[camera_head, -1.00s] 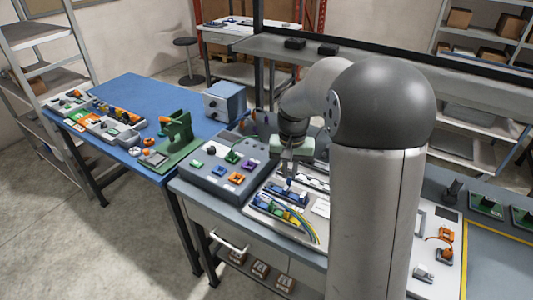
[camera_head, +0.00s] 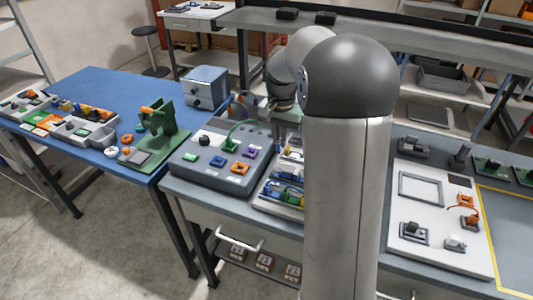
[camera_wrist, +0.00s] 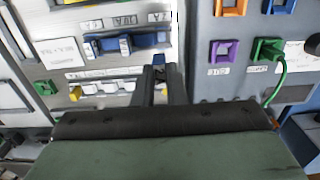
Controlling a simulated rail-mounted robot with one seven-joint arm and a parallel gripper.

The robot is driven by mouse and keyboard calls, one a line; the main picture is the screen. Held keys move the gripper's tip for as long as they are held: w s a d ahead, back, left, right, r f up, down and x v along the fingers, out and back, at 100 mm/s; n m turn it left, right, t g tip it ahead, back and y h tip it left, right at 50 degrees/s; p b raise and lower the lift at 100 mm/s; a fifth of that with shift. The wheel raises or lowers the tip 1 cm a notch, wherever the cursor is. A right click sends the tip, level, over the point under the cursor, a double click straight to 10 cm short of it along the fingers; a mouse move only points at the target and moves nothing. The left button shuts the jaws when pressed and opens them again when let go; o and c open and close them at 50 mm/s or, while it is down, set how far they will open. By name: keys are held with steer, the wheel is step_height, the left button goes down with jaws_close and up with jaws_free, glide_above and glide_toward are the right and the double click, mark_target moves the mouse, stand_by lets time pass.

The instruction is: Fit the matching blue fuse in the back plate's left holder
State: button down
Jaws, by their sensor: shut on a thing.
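My gripper (camera_wrist: 159,72) is shut on a small blue fuse (camera_wrist: 158,59), whose top shows between the fingertips in the wrist view. The fuse is held above the panel, near its edge with the grey connector box. I cannot tell which of these is the back plate's left holder. In the head view my arm hides much of the panel and the fingertips.
The grey connector box (camera_head: 216,172) with purple, orange, blue and green sockets stands beside the panel. A green cable (camera_wrist: 281,85) rises from its green socket. A green stand (camera_head: 160,130) and sorting trays (camera_head: 60,115) are on the blue table (camera_head: 90,85).

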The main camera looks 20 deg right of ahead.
mark_target(279, 141)
step_height(279, 141, down, 3)
steer(key=shift+w+a+f+b, duration=0.1)
steer(key=shift+f+b, duration=0.05)
steer(key=shift+b, duration=0.9)
steer(key=shift+f+b, duration=1.5)
steer(key=shift+f, duration=0.7)
steer(key=shift+f, duration=0.25)
steer(key=shift+f+b, duration=0.35)
steer(key=shift+f, duration=0.05)
steer(key=shift+f, duration=0.55)
steer(key=c, duration=1.2)
jaws_free()
